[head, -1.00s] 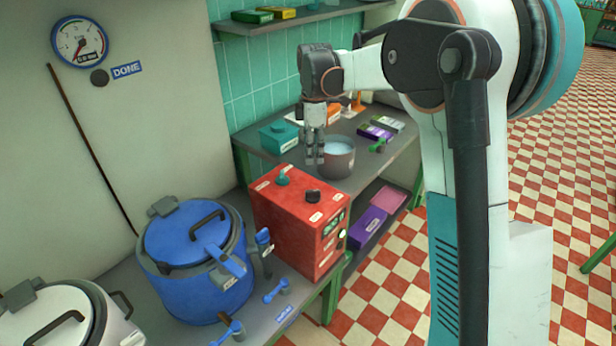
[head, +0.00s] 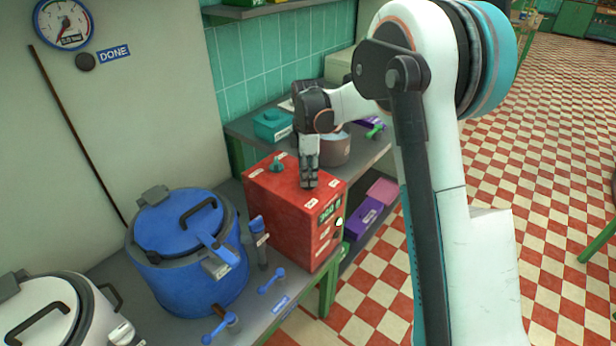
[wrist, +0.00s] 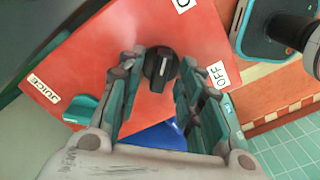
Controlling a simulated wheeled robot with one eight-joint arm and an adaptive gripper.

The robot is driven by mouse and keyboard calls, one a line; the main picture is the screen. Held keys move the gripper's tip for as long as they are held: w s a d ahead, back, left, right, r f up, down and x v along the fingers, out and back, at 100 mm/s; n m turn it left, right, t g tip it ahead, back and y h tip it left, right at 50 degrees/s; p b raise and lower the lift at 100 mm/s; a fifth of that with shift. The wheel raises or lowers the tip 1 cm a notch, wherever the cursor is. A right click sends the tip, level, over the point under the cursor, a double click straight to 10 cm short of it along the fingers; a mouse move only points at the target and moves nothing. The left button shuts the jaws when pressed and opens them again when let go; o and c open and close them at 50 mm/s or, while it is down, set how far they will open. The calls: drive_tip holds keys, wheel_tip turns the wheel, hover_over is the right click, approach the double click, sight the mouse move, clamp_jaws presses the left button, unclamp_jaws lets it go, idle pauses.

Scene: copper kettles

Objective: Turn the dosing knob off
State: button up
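The red dosing box (head: 270,200) stands on the counter. In the wrist view its black dosing knob (wrist: 158,70) carries a white pointer line, and an "OFF" label (wrist: 217,75) lies to its right. Another label, partly cut off, is at the top edge. My gripper (head: 309,184) is over the box top and hides the knob in the head view. In the wrist view my gripper (wrist: 161,66) is open, with one finger on each side of the knob. I cannot tell whether the fingertips touch it.
A teal knob (wrist: 82,108) by a "JUICE" label (wrist: 43,88) is on the same top. A blue kettle (head: 185,265) and a white kettle (head: 85,325) stand to the left. A gauge (head: 64,24) hangs on the wall.

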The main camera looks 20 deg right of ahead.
drive_tip(key=shift+f, duration=0.15)
drive_tip(key=shift+c, duration=0.3)
clamp_jaws()
drive_tip(key=m+p, duration=0.1)
drive_tip(key=m, duration=0.3)
drive_tip(key=shift+m+p, duration=0.4)
drive_tip(key=m+p, duration=0.1)
drive_tip(key=m, duration=0.3)
drive_tip(key=shift+m, duration=0.3)
drive_tip(key=m, duration=0.4)
drive_tip(key=shift+p, duration=0.4)
drive_tip(key=shift+m, duration=2.3)
